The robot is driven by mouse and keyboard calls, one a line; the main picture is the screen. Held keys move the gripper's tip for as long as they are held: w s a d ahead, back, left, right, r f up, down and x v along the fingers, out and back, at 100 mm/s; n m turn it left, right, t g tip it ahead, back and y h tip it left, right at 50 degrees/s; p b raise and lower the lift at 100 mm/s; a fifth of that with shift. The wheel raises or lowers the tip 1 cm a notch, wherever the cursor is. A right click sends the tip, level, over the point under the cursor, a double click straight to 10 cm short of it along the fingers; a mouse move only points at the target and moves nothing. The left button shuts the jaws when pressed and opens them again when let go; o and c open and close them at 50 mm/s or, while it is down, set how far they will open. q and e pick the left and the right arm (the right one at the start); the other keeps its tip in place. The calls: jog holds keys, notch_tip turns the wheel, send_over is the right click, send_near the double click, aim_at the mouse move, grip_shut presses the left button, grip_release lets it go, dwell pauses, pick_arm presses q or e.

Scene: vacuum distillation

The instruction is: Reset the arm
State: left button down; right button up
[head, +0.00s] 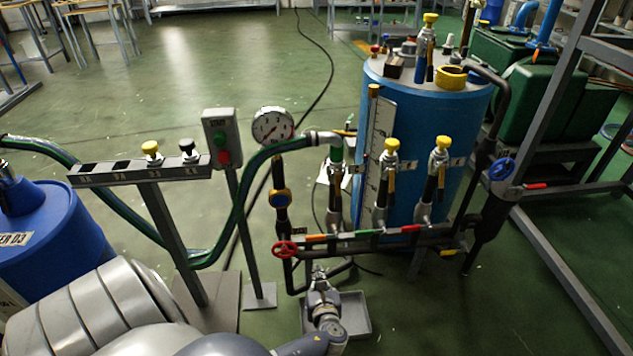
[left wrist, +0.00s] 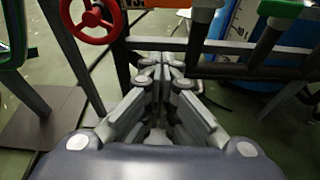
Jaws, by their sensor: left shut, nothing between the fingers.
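My left gripper (head: 320,277) is in the lower middle of the head view, just below the pipe manifold and above a grey tray. In the left wrist view my left gripper (left wrist: 160,75) points forward with its fingers together and nothing between them. Its tips are close under the dark horizontal pipe; I cannot tell whether they touch it. A red handwheel valve (head: 285,249) is just left of the gripper, and the handwheel also shows in the left wrist view (left wrist: 97,21). My right gripper is not in either view.
A blue tank (head: 435,125) with yellow-topped valves stands behind the manifold. A pressure gauge (head: 272,126) and a button box (head: 221,138) stand left of it. A green hose (head: 240,200) loops across the left. A grey tray (head: 357,318) lies below. Open floor is at the upper left.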

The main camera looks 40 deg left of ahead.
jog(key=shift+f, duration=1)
